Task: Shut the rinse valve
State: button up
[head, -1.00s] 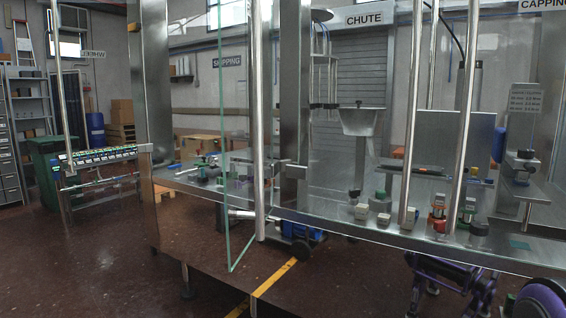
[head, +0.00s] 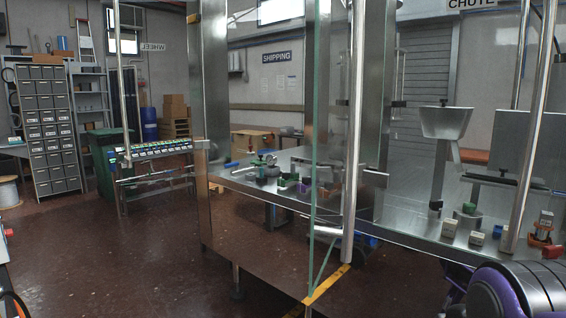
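No part in view is clearly marked as the rinse valve, and I cannot tell which fitting it is. Small fittings (head: 268,170) with grey, green and purple parts stand on the left part of the steel machine deck, behind the glass panel's edge. A blue piece (head: 231,165) lies at the deck's left end. More small blocks and knobs (head: 477,238) stand on the deck at right. My purple and grey arm (head: 520,292) shows at the bottom right, in front of the deck. My gripper's fingertips are not in view.
A clear glass panel (head: 315,120) and a steel post (head: 353,130) stand upright before the deck. A steel hopper (head: 446,123) is at right. A green bin (head: 106,160) and drawer cabinet (head: 48,130) stand at left. The red-brown floor (head: 130,250) at front left is open.

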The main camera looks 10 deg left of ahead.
aim_at(235, 164)
jog(key=i+j+u, duration=0.25)
jog(key=i+j, duration=1.2)
jog(key=i, duration=0.2)
jog(key=i+j+u, duration=0.1)
jog(key=i+j, duration=0.3)
jog(key=i, duration=0.1)
